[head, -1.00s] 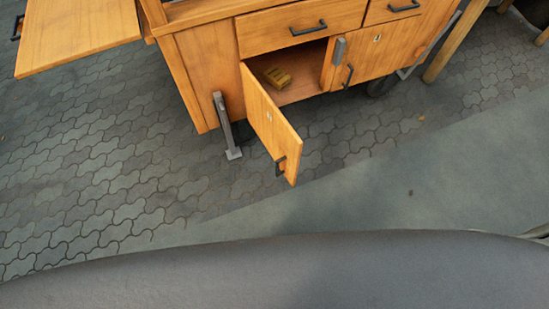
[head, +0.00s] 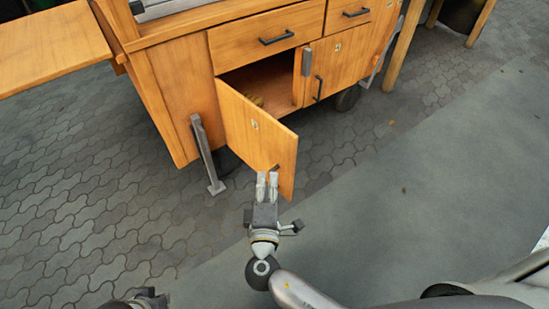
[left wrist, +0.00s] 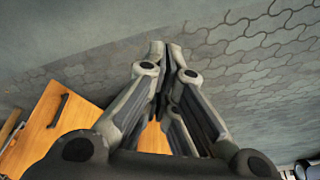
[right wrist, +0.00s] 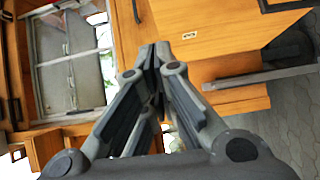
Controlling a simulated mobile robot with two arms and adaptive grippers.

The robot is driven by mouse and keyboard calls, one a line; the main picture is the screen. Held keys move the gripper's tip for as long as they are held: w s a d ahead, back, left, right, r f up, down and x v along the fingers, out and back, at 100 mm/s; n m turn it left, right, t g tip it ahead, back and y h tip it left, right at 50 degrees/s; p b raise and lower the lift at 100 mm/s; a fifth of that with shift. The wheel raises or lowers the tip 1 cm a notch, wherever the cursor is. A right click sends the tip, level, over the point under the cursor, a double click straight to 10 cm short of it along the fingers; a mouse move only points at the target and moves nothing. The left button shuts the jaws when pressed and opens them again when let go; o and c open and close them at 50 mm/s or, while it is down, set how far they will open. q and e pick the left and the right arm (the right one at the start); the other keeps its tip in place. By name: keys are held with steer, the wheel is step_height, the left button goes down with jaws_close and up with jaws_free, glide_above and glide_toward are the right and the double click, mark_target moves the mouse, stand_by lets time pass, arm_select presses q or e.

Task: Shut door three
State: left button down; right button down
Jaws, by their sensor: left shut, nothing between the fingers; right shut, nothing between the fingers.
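The open cabinet door (head: 258,140) stands swung outward from the wooden cart in the head view, with a small number plate that I cannot read clearly. Its handle is mostly hidden behind my right gripper (head: 267,180), whose fingers are shut and empty in front of the door's lower outer corner. I cannot tell whether they touch it. My right gripper also shows shut in the right wrist view (right wrist: 157,50), with a plated wooden panel (right wrist: 225,28) beyond. My left gripper (left wrist: 166,48) is shut and empty in the left wrist view; only part of it shows at the head view's bottom edge.
A metal leg (head: 206,155) stands left of the open door. Paving in front is clear.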

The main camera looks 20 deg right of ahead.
glide_toward(280, 129)
steer(key=w+a, duration=0.2)
steer(key=w, duration=0.1)
steer(key=d, duration=0.1)
steer(key=w+d, duration=0.1)
steer(key=d, duration=0.1)
steer(key=shift+w+r, duration=0.1)
steer(key=shift+w, duration=0.05)
arm_select(q)
steer(key=shift+r, duration=0.2)
arm_select(e)
steer(key=shift+d, duration=0.1)
arm_select(q)
steer(key=shift+w, duration=0.1)
